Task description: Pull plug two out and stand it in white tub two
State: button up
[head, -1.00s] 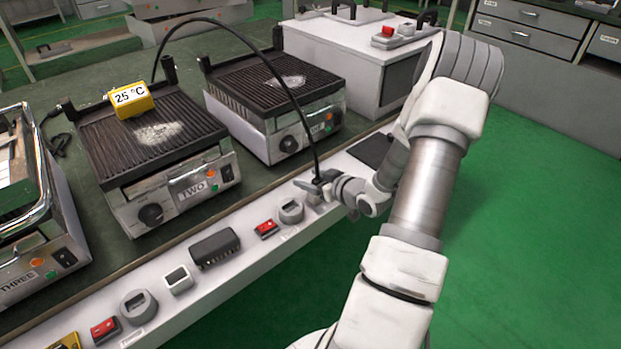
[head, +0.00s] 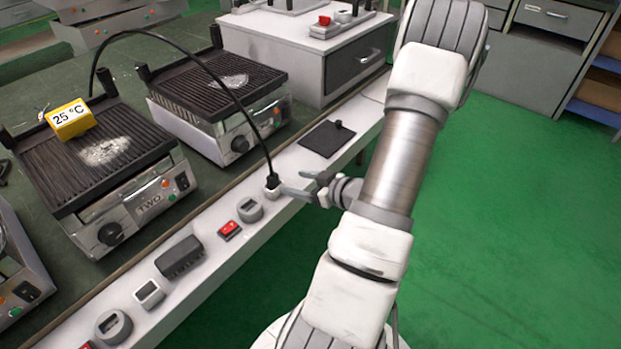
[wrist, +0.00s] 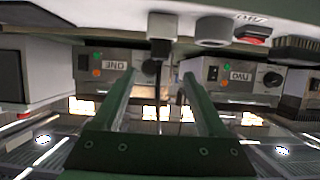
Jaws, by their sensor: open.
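Plug two (head: 272,179) is black, on a long black cable that arches over from behind the grill marked TWO (head: 140,207). It stands upright in a small square white tub (head: 272,192) on the white ledge. The round grey socket (head: 250,210) beside it is empty. My gripper (head: 294,183) is open and empty, just right of the plug and apart from it. In the wrist view, which looks upside down, the plug (wrist: 159,48) shows against the white tub (wrist: 163,25), beyond and between my spread fingers (wrist: 159,73).
A red switch (head: 228,231) and a dark box (head: 180,257) sit left along the ledge, then another empty white tub (head: 150,293) and round socket (head: 114,326). A black pad (head: 327,138) lies right of the plug. The green floor (head: 500,220) to the right is clear.

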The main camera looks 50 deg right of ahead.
jog(key=shift+p+v, duration=0.4)
jog(key=shift+v, duration=1.75)
jog(key=shift+w, duration=0.1)
